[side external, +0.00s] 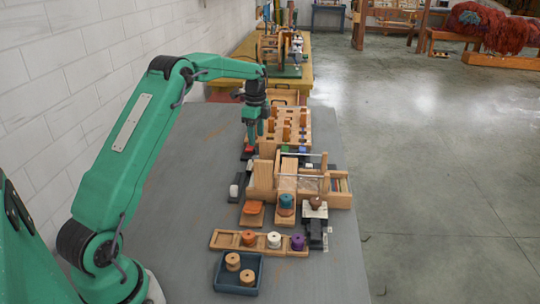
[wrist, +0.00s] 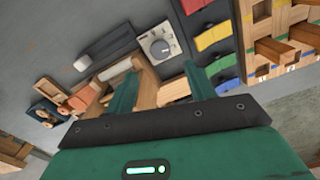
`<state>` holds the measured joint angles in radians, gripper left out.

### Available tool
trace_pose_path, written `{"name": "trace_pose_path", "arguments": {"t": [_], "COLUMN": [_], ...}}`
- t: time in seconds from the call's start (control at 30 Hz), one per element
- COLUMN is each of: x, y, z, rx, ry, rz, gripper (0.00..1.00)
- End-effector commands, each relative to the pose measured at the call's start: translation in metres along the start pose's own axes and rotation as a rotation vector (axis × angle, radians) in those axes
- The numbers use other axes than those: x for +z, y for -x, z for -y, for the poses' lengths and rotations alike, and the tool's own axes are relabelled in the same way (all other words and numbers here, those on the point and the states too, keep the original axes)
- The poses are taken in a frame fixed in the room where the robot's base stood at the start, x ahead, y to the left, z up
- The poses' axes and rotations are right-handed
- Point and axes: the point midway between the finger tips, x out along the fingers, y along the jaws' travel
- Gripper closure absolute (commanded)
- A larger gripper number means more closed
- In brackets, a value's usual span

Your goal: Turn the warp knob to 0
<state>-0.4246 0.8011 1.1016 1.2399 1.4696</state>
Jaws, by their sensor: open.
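In the wrist view a round grey knob (wrist: 160,47) sits on a pale square plate (wrist: 152,34). It is the only knob I can make out, and its label and numbers are too small to read. My gripper (wrist: 162,70) is open, with its two green fingers apart and nothing visible between them. In this picture the knob lies just beyond the fingertips, with no contact visible. In the side view my gripper (side external: 251,146) points down over the far part of the bench, and I cannot make out the knob there.
Red, yellow, green and blue blocks (wrist: 214,36) lie right of the knob, beside a wooden rack (wrist: 278,40). A wooden frame with a clear bar (side external: 290,178) stands nearer the side camera. Spools (side external: 274,240) and a blue tray (side external: 238,285) are at the near end.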

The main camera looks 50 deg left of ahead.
Motion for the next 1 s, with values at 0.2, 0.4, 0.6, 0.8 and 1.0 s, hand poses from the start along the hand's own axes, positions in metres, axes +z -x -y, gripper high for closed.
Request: {"name": "trace_pose_path", "arguments": {"t": [0.2, 0.4, 0.6, 0.8, 1.0], "x": [0.000, 0.000, 0.000, 0.000, 0.000], "y": [0.036, 0.048, 0.048, 0.048, 0.048], "z": [0.001, 0.000, 0.000, 0.000, 0.000], "rx": [-0.006, 0.000, -0.001, -0.001, -0.001], "ry": [0.000, 0.142, 0.407, 0.691, 0.976], "rz": [-0.001, 0.000, 0.000, -0.001, -0.001], "gripper": [0.46, 0.46, 0.46, 0.46, 0.46]}}
